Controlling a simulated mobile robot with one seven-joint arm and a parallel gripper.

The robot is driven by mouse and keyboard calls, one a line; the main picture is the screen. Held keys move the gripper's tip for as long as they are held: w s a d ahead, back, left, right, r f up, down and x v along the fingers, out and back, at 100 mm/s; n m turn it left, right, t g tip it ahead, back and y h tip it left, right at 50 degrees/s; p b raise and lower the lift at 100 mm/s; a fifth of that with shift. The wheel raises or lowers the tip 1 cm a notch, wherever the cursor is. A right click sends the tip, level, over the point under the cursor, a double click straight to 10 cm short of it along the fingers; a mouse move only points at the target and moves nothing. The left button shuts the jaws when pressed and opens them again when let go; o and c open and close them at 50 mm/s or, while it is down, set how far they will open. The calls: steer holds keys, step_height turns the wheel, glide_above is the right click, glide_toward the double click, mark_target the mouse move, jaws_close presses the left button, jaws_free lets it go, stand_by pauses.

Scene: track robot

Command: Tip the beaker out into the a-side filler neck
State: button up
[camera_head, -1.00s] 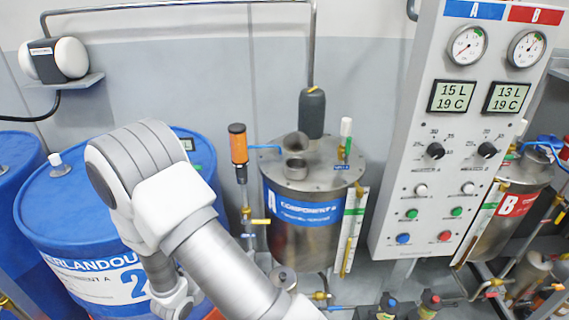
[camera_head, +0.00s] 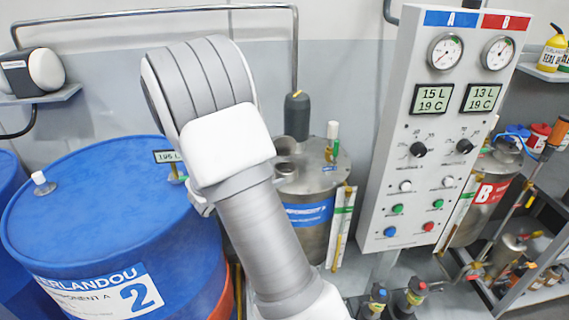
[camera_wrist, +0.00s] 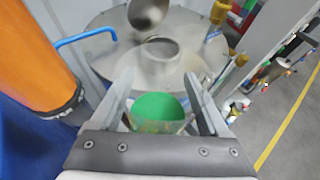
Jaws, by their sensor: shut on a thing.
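In the wrist view my gripper (camera_wrist: 158,85) is shut on the beaker (camera_wrist: 160,126), with a finger on each side. Green contents (camera_wrist: 158,106) show inside it, and it looks roughly upright. The a-side filler neck (camera_wrist: 156,53) is a short round metal collar on the tank top, just beyond the beaker. Its round cap (camera_wrist: 147,14) stands open behind it. In the head view the filler neck (camera_head: 286,169) shows at the right edge of my arm. My gripper and the beaker are hidden there behind my arm.
An orange cylinder (camera_wrist: 38,52) stands close on the left in the wrist view, with a blue tube (camera_wrist: 85,37) beside it. A blue drum (camera_head: 90,225) is left of my arm. The control panel (camera_head: 440,130) stands right of the A tank (camera_head: 312,212).

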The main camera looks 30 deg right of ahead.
steer(key=shift+m+g+h, duration=0.5)
steer(key=shift+m+g, duration=0.3)
steer(key=s+d+r+p, duration=0.1)
steer(key=s+d+r, duration=0.1)
steer(key=d+r, duration=0.3)
steer(key=s+d+r, duration=0.1)
steer(key=d+r, duration=0.4)
steer(key=d, duration=0.2)
steer(key=s+d+r+p, duration=0.1)
steer(key=s+d+r, duration=0.1)
steer(key=d+r, duration=0.3)
steer(key=shift+s+d+r+p, duration=0.35)
steer(key=shift+d+r, duration=0.05)
steer(key=shift+d, duration=0.05)
steer(key=shift+w+a+p, duration=0.1)
steer(key=shift+a+p, duration=0.05)
steer(key=shift+p, duration=0.15)
steer(key=w+f+n+h+p, duration=0.1)
steer(key=n+h, duration=0.1)
steer(key=n, duration=0.1)
steer(key=w+a+f+n+g+h+p, duration=0.1)
steer(key=n+p, duration=0.1)
steer(key=n, duration=0.1)
steer(key=w+a+f+n+g+h+p, duration=0.1)
steer(key=w+n+h+p, duration=0.1)
steer(key=n, duration=0.2)
steer(key=shift+a+h, duration=0.2)
steer(key=shift+h, duration=0.1)
steer(key=shift+f+n, duration=0.2)
steer(key=shift+n, duration=0.3)
